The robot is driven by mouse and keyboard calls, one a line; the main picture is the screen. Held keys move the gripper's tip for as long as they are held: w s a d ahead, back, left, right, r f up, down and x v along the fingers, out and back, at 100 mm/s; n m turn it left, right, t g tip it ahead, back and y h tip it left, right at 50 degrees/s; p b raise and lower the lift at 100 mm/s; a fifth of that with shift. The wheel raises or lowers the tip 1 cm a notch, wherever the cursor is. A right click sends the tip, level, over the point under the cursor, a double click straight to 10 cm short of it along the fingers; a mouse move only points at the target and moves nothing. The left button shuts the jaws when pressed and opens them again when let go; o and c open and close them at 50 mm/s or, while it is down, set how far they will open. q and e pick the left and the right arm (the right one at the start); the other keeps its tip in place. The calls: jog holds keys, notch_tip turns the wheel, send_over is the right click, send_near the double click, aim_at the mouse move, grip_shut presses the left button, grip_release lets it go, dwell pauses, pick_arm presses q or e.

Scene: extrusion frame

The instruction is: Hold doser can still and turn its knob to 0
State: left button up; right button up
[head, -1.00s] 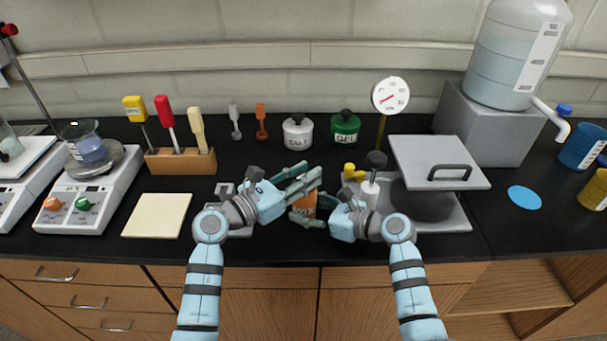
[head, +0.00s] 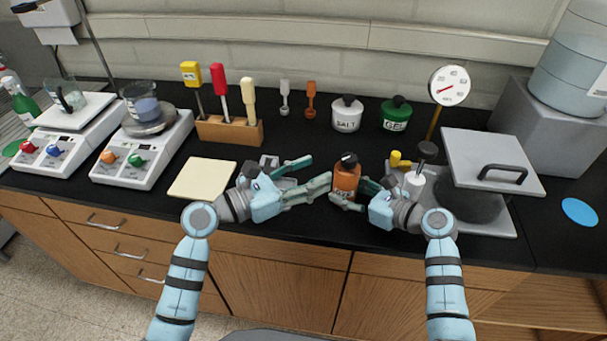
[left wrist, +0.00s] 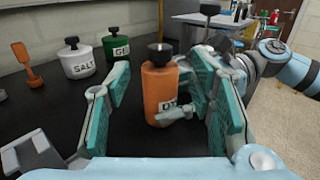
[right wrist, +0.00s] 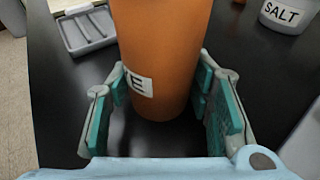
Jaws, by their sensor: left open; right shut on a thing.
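The doser can is an orange can (head: 347,181) with a black knob (head: 349,159) on top and a white label reading DYE. It stands upright near the counter's front edge. My right gripper (head: 349,193) is shut on its lower body from the right. In the right wrist view the orange can (right wrist: 160,55) fills the space between the fingers. My left gripper (head: 319,172) is open and empty, left of the can and apart from it. The left wrist view shows the orange can (left wrist: 160,95) and black knob (left wrist: 160,52) ahead. The knob's setting is too small to read.
White SALT (head: 347,115) and green GEL (head: 395,114) cans stand behind. A cream pad (head: 202,178), a tool block (head: 230,130) and scales (head: 135,160) are to the left.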

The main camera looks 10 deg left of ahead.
pick_arm(q)
jog(key=shift+v, duration=1.1)
pick_arm(e)
jog(key=o, duration=0.9)
jog(key=shift+o, duration=0.2)
